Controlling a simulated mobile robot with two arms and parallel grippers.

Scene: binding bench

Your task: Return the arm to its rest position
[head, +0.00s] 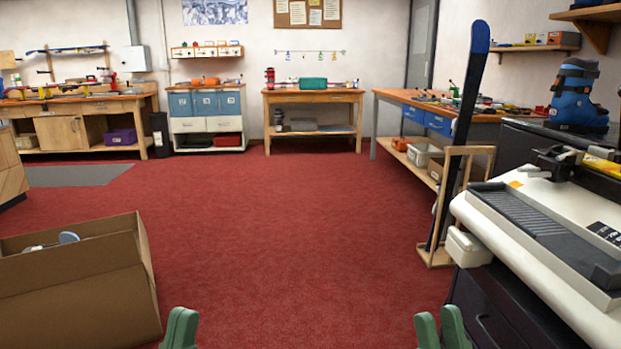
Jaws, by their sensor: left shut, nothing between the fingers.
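My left gripper (180,328) shows at the bottom edge, left of centre, as green fingertips close together. It is shut and empty, over the red carpet. My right gripper (440,328) shows at the bottom edge, right of centre, as two green fingertips side by side. I cannot tell whether they meet lower down, because the picture edge cuts them off. Nothing shows between its visible tips. Both arms are out of view.
An open cardboard box (80,290) stands at the lower left. A white machine (500,215) on a dark cabinet stands close at the right, near my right gripper. A ski (462,120) leans in a wooden stand (436,257). The red carpet (290,230) between is clear.

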